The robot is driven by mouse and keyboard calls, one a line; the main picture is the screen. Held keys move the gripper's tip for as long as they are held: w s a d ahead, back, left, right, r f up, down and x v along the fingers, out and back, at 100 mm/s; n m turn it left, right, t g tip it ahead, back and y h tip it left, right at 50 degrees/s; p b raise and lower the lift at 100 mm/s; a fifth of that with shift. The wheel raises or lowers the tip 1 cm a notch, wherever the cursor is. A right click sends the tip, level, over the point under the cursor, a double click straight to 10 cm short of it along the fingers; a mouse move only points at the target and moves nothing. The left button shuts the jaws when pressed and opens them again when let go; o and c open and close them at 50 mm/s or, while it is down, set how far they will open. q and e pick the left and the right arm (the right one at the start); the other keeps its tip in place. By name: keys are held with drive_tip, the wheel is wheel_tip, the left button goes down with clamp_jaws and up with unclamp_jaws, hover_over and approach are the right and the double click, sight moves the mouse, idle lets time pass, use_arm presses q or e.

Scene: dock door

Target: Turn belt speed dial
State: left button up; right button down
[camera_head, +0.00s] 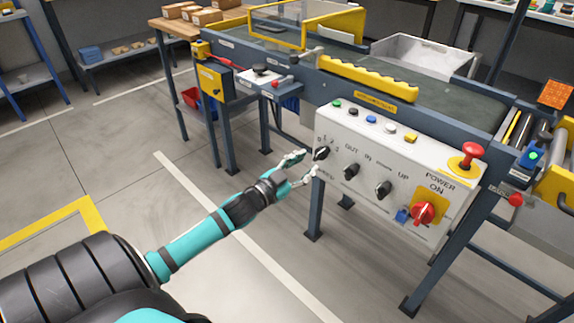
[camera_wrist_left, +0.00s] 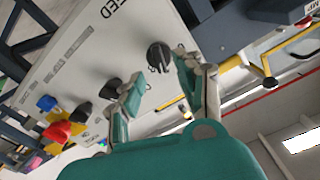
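The belt speed dial (camera_head: 321,153) is the small black knob at the left end of the white control panel (camera_head: 440,180), with number marks around it. My left gripper (camera_head: 307,164) is open just in front of this dial, with its fingertips left of and below it. In the left wrist view the black dial (camera_wrist_left: 158,54) shows just beyond and between the open fingertips of my left gripper (camera_wrist_left: 161,68). Lettering ending in "EED" is beside it. I cannot tell whether a finger touches the dial. My right gripper is in neither view.
Black knobs (camera_head: 351,171) and (camera_head: 384,190) sit to the right on the panel, then the red power switch (camera_head: 423,213). A red mushroom button (camera_head: 472,153) stands at the upper right corner. The conveyor (camera_head: 440,105) runs behind. Floor left of the panel is clear.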

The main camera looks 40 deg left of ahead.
use_arm(q)
drive_tip(key=s, duration=0.8)
drive_tip(key=shift+a, duration=0.3)
